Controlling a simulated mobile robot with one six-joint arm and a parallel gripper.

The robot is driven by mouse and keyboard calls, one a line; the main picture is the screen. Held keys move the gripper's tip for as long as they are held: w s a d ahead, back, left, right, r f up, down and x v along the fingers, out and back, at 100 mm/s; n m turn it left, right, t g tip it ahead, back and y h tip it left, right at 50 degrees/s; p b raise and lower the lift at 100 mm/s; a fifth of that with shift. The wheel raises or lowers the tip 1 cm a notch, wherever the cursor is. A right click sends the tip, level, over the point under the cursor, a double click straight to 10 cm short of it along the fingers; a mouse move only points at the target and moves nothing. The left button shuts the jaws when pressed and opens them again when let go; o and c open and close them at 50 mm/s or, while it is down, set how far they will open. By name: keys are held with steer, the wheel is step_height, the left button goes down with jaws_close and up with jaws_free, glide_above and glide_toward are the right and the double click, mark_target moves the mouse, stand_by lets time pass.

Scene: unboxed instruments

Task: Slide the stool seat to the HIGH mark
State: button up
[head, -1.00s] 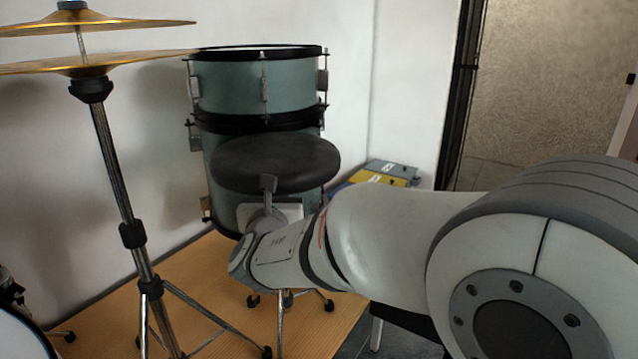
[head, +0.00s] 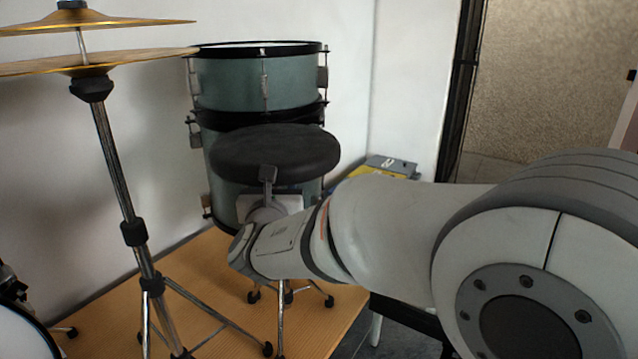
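The stool's round black seat (head: 275,153) is in the middle of the head view, in front of the stacked teal drums. Its chrome legs (head: 282,310) stand on the wooden floor, below my arm. My arm reaches in from the right and its end lies just under the seat. One grey finger of my gripper (head: 268,174) shows upright against the seat's front lower edge. The rest of the gripper, the stool's post and any HIGH mark are hidden behind my wrist. I cannot tell whether the gripper holds anything.
Teal drums (head: 258,80) stand close behind the seat. A cymbal stand (head: 120,175) with two gold cymbals (head: 90,62) rises at the left, its legs spread on the wooden floor (head: 210,275). Grey and yellow cases (head: 388,166) lie behind my arm.

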steer(key=s, duration=1)
steer(key=shift+a, duration=0.45)
steer(key=s+d+f+m+g+h+p, duration=0.25)
steer(key=s+d+m+g, duration=0.2)
steer(key=d+m, duration=0.5)
steer(key=s+d+f+m+g+h+p, duration=0.2)
steer(key=s+d+m+g+h+p, duration=0.15)
steer(key=d+m+g, duration=0.45)
steer(key=s+m+g+y+p, duration=0.1)
steer(key=s+m+y+p, duration=0.1)
steer(key=m, duration=0.6)
steer(key=s+d+m+g+y+p, duration=0.1)
steer(key=s+m+g+y+p, duration=0.1)
steer(key=s+m+y, duration=0.3)
steer(key=shift+s+m+y+p, duration=0.3)
steer(key=shift+s+m+p, duration=0.5)
steer(key=shift+m, duration=1.45)
steer(key=shift+s, duration=0.1)
steer(key=shift+c, duration=0.2)
